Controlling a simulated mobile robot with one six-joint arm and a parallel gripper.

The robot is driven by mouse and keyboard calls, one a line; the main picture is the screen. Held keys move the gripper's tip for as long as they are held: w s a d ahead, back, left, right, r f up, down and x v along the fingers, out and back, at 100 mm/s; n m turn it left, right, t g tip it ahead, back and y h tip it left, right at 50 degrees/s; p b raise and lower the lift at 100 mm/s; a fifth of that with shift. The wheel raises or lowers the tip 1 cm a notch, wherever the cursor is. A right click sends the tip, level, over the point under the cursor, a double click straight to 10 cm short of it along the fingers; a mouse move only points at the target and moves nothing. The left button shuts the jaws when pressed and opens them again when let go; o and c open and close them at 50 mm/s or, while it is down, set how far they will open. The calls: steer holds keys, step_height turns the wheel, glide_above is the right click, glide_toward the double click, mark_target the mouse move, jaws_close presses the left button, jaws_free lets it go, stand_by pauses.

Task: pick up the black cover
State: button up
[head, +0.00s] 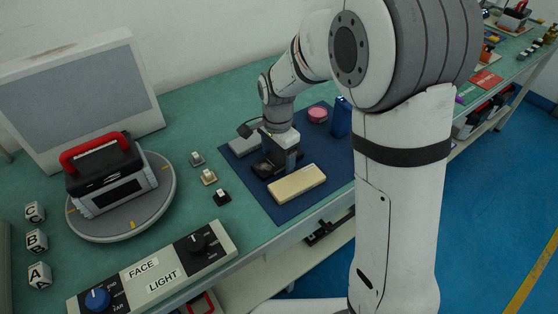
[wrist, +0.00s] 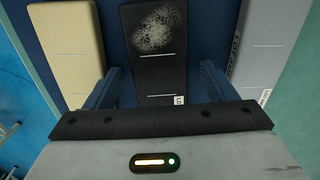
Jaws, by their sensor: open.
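The black cover (wrist: 157,72) lies between a cream cover and a grey cover in the wrist view. In the head view the black cover (head: 262,170) is partly hidden under my gripper (head: 281,163). My gripper is open. In the wrist view its two blue fingers (wrist: 160,75) stand on either side of the black cover, in the gaps beside its neighbours. I cannot tell whether they touch it.
The cream cover (head: 297,183) and grey cover (head: 243,146) lie close by on the blue mat (head: 283,212). A pink round piece (head: 317,115) and a blue block (head: 341,118) stand behind. A turntable (head: 159,195) with a red-handled device (head: 108,176) is at left.

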steer(key=shift+c, duration=0.2)
steer(key=c, duration=1.1)
steer(key=shift+r, duration=0.1)
